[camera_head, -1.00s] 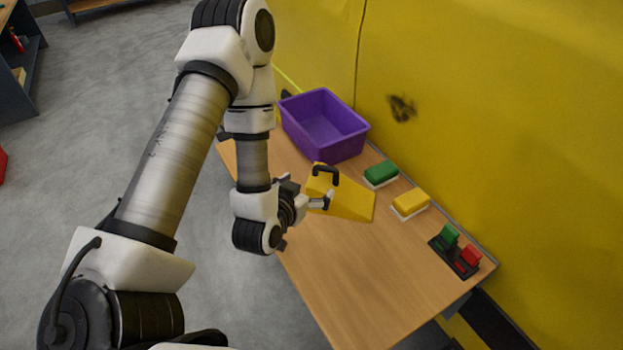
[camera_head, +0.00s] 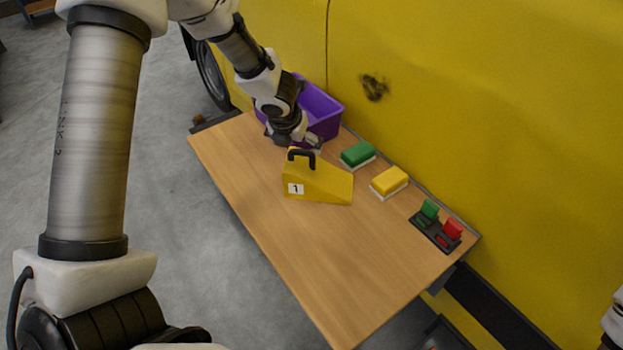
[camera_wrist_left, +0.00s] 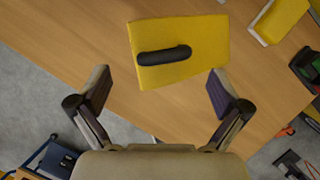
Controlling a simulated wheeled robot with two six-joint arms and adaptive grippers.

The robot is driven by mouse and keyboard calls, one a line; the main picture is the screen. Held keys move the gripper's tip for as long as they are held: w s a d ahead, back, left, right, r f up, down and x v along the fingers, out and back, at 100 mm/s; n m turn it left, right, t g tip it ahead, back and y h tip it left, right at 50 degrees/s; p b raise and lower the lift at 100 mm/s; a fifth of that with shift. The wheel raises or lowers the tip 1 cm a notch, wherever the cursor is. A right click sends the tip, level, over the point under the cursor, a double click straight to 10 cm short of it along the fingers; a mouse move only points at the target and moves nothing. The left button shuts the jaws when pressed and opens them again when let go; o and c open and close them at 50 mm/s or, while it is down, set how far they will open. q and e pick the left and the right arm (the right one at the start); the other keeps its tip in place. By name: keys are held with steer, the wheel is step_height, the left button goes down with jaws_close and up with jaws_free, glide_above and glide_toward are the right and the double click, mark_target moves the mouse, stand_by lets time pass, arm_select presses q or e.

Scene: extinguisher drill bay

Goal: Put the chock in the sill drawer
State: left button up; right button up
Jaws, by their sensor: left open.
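The chock (camera_head: 325,187) is a yellow wedge with a black handle and a white number label. It stands on the wooden table, its slope falling to the right. My left gripper (camera_head: 309,143) is just behind the chock's handle, in front of the purple bin. In the left wrist view the chock (camera_wrist_left: 205,50) lies ahead of the gripper (camera_wrist_left: 160,90), whose two fingers are spread apart with nothing between them. I cannot make out the sill drawer for certain; a dark edge (camera_head: 440,334) shows low beyond the table. My right gripper is out of view.
The wooden table (camera_head: 300,250) is bare at its front. A purple bin (camera_head: 325,113) stands at the back. A green block (camera_head: 357,153), a yellow block (camera_head: 390,180) and a dark holder with green and red pieces (camera_head: 436,231) line the yellow wall (camera_head: 480,90).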

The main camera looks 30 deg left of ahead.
mark_target(300, 153)
arm_select(q)
steer(key=b+x, duration=0.1)
steer(key=x, duration=0.6)
steer(key=shift+f+b, duration=0.35)
steer(key=shift+r, duration=0.1)
steer(key=c, duration=1.6)
steer(key=shift+r+p, duration=0.4)
steer(key=shift+r, duration=0.05)
step_height(300, 153, up, 3)
steer(key=shift+r+p, duration=0.15)
steer(key=shift+p, duration=0.95)
steer(key=s+f+b, duration=0.1)
steer(key=b, duration=0.1)
steer(key=shift+s+d+f+b, duration=0.1)
steer(key=shift+d+f+b, duration=0.1)
steer(key=shift+d+b, duration=0.2)
steer(key=s+d+b, duration=0.2)
steer(key=s+b, duration=0.1)
steer(key=s+d+r+b, duration=0.2)
steer(key=s+d+b, duration=0.3)
steer(key=s, duration=0.4)
steer(key=shift+s+d, duration=0.25)
steer(key=shift+d, duration=0.1)
